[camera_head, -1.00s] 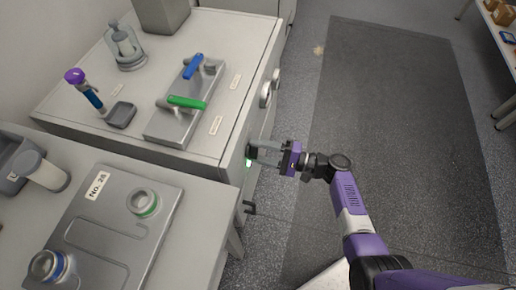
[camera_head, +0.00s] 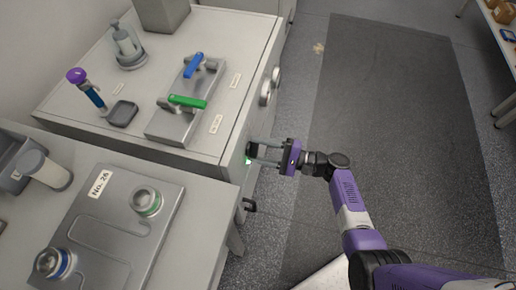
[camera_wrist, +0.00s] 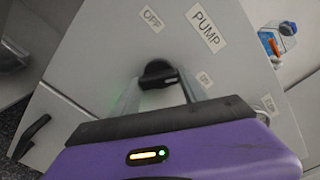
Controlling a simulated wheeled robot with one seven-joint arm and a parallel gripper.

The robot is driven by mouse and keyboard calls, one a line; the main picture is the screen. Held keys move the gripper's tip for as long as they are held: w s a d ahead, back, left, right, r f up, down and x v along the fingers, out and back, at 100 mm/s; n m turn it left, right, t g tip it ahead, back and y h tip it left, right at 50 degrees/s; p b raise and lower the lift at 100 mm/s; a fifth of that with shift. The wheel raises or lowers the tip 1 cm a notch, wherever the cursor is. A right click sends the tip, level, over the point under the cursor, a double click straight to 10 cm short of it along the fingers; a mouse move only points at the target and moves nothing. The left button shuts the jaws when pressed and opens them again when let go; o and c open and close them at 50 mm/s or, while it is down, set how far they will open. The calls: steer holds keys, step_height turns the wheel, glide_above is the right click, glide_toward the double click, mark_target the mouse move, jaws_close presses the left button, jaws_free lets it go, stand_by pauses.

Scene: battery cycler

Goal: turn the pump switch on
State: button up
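The pump switch (camera_wrist: 158,75) is a black rotary knob on a pale grey panel, with a PUMP label (camera_wrist: 206,27) and an OFF label (camera_wrist: 152,19) above it in the wrist view. A pale mark on the knob is on its right side, toward a small label (camera_wrist: 204,79) too blurred to read. My gripper (camera_wrist: 160,80) has its two fingers apart, one on each side of the knob; contact is not clear. In the head view my gripper (camera_head: 260,152) reaches the cabinet's side face, where the dark knob shows between the fingertips. A green light (camera_head: 248,161) glows beside it.
The cabinet top (camera_head: 85,112) holds a valve block with a green handle (camera_head: 187,102) and a blue handle (camera_head: 193,66). A dark handle (camera_head: 249,205) juts out below the switch. Round gauges (camera_head: 265,92) sit farther along the face.

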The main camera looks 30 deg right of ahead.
steer(key=shift+o, duration=1.3)
steer(key=shift+d, duration=0.1)
steer(key=v, duration=0.7)
steer(key=shift+s+d, duration=0.25)
steer(key=shift+s, duration=0.1)
